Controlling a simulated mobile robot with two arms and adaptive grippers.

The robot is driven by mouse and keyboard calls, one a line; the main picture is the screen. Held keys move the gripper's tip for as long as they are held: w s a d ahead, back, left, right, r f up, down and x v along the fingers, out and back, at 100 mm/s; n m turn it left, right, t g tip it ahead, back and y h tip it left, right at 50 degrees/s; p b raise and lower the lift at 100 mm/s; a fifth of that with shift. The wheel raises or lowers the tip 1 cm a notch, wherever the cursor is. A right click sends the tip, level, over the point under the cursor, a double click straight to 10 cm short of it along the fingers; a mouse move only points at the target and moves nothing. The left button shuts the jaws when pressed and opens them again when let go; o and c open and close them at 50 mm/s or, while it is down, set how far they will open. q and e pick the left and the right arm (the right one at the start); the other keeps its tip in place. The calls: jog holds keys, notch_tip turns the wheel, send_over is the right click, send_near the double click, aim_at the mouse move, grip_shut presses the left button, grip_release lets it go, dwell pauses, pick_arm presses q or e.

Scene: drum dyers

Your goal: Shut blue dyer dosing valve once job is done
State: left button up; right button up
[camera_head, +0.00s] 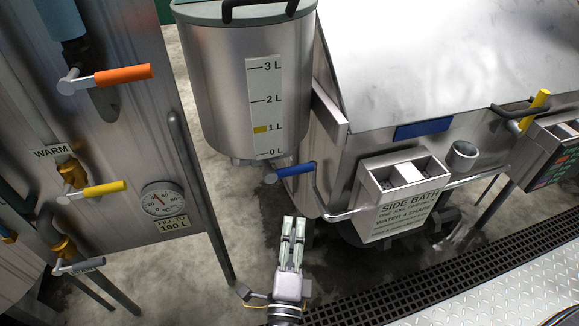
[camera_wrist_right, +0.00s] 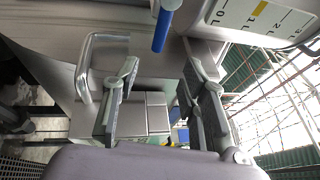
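The dosing tank (camera_head: 245,85) is a steel cylinder with a level scale (camera_head: 264,105) and a yellow mark near 1 L. Under it is the dosing valve's blue handle (camera_head: 295,171), pointing right from its grey pivot; I cannot tell whether the valve is open. The dyer (camera_head: 440,60) to its right bears a blue plate (camera_head: 422,129). My right gripper (camera_head: 294,220) is below the handle, apart from it. In the right wrist view the fingers of my right gripper (camera_wrist_right: 160,68) are spread and empty, with the blue handle (camera_wrist_right: 162,30) beyond them. My left gripper is out of view.
A bent metal pipe (camera_head: 322,200) runs close right of the handle. The side bath box (camera_head: 402,190) is further right. At the left, a panel carries an orange handle (camera_head: 123,74), a yellow handle (camera_head: 105,188) and a gauge (camera_head: 162,200). A floor grate (camera_head: 440,270) runs below.

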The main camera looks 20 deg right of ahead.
send_near(299, 171)
jog(key=x, duration=1)
jog(key=shift+w+f+p, duration=0.1)
jog(key=shift+f+p, duration=0.3)
jog(key=shift+w+d, duration=0.1)
jog(key=shift+w, duration=0.1)
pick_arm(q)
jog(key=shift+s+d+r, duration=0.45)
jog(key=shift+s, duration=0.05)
pick_arm(e)
jog(key=shift+w+d+r, duration=0.1)
jog(key=shift+w, duration=0.1)
jog(key=shift+c, duration=0.6)
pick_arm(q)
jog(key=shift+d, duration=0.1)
pick_arm(e)
grip_shut()
